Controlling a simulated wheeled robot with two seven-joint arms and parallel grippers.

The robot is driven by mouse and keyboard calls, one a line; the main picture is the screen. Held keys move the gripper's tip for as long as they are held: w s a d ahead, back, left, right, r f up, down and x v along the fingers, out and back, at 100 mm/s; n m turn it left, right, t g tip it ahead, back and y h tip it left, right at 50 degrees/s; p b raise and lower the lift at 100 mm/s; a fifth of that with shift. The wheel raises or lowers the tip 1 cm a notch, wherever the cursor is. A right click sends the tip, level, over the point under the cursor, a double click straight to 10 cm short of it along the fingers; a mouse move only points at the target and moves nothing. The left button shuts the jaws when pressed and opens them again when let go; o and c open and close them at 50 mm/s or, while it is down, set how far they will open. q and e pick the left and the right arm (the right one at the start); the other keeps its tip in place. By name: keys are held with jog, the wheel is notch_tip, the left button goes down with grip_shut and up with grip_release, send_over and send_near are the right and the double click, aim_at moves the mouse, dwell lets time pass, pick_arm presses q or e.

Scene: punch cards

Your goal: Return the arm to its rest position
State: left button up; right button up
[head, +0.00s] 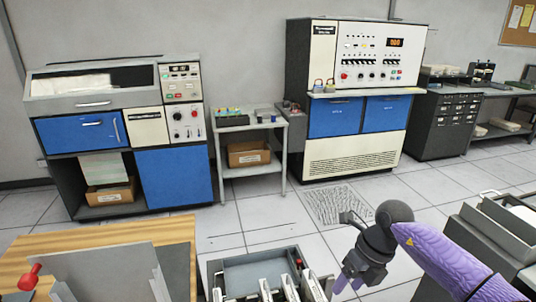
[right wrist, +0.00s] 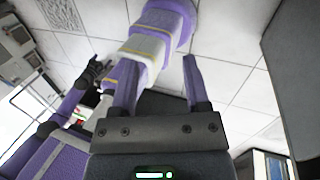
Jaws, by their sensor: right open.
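My right gripper (head: 349,286) shows low in the head view, right of centre, at the end of a purple arm that comes in from the right. It hangs beside the tray of upright cards at the bottom edge. In the right wrist view the two purple fingers (right wrist: 158,75) stand well apart with nothing held between them. Purple and white parts of my own body lie behind them. My left gripper cannot be made out in either view.
A grey tray (head: 262,272) with upright cards is at the bottom centre. A wooden table (head: 185,228) with grey panels stands at lower left, a grey cabinet (head: 505,228) at right. Blue-and-white machines and a small cart (head: 252,170) line the wall. Tiled floor lies open between.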

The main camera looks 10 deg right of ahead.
jog(key=a+f+m+t+y+b, duration=0.2)
jog(key=a+f+m+t+y, duration=0.15)
jog(key=a+f+m, duration=0.35)
jog(key=a+f+m+t+y+b, duration=0.25)
jog(key=a+f+m+y, duration=0.2)
jog(key=f, duration=0.35)
jog(key=s+d+f+m+t+h, duration=0.3)
jog(key=d+f+m+t+h, duration=0.1)
jog(key=f+m, duration=0.5)
jog(key=s+d+f+m+g+h+b, duration=0.2)
jog(key=s+d+f+m+h, duration=0.2)
jog(key=s+f+m+h, duration=0.5)
jog(key=s+f+m+g, duration=0.3)
jog(key=s+f, duration=0.2)
jog(key=s, duration=0.8)
jog(key=s+a+f+m+g+y, duration=0.1)
jog(key=s+f+m+g, duration=0.2)
jog(key=s, duration=1)
notch_tip(320, 180, down, 2)
jog(key=shift+a+f+g+b, duration=0.15)
jog(key=shift+g+b, duration=0.2)
jog(key=shift+g, duration=0.45)
jog(key=shift+w, duration=0.15)
